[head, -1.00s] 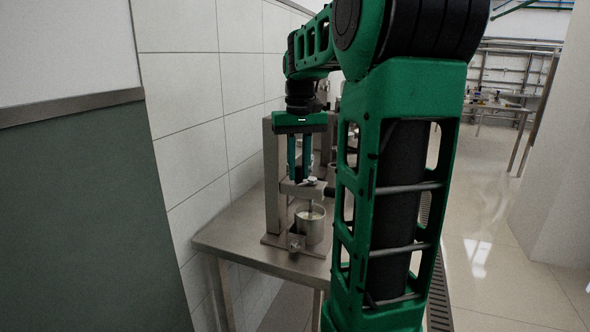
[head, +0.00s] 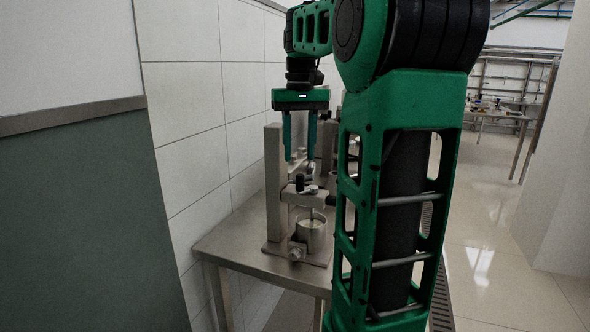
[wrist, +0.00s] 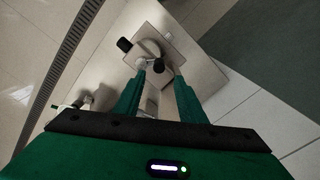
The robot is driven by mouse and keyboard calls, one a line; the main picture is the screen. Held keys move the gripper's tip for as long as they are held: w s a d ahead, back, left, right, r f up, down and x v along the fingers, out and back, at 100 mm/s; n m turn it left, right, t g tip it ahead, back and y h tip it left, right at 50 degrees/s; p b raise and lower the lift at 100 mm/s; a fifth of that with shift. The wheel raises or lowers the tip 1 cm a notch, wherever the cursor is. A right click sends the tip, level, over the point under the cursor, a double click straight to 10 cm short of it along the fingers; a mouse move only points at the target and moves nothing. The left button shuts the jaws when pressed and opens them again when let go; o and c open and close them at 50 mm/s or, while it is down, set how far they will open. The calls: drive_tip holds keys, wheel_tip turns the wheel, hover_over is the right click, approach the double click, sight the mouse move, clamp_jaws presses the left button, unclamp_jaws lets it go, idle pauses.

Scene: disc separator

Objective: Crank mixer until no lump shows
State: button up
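The mixer (head: 273,185) is a grey metal stand on a steel table. Its arm carries a crank with an upright black knob (head: 300,182). Below hangs a shaft that goes into a metal pot (head: 311,236) with pale contents. Whether a lump shows is too small to tell. My gripper (head: 299,165) has its green fingers spread and empty, pointing down just above the knob and apart from it. In the wrist view, my gripper (wrist: 160,70) is also open, with the mixer's parts beyond its tips and the pot (wrist: 149,48) partly hidden.
The steel table (head: 230,247) stands against a tiled wall (head: 185,120) on the left. More metal equipment stands behind the mixer. A floor drain (wrist: 70,50) runs beside the table. My arm hides the table's right side. The floor at right is clear.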

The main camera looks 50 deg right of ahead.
sight(300, 175)
drive_tip(key=shift+r, duration=1.6)
drive_tip(key=shift+s+d+f+n, duration=0.1)
drive_tip(key=shift+f+n, duration=0.3)
drive_tip(key=shift+n, duration=0.55)
drive_tip(key=shift+s+a+f+n, duration=0.1)
drive_tip(key=shift+f+n, duration=0.35)
drive_tip(key=shift+n, duration=0.55)
drive_tip(key=shift+s+d+f+n, duration=0.1)
drive_tip(key=shift+f+n, duration=0.3)
drive_tip(key=shift+n, duration=0.55)
wheel_tip(300, 175, down, 8)
drive_tip(key=shift+f, duration=0.15)
drive_tip(key=shift+c, duration=0.6)
clamp_jaws()
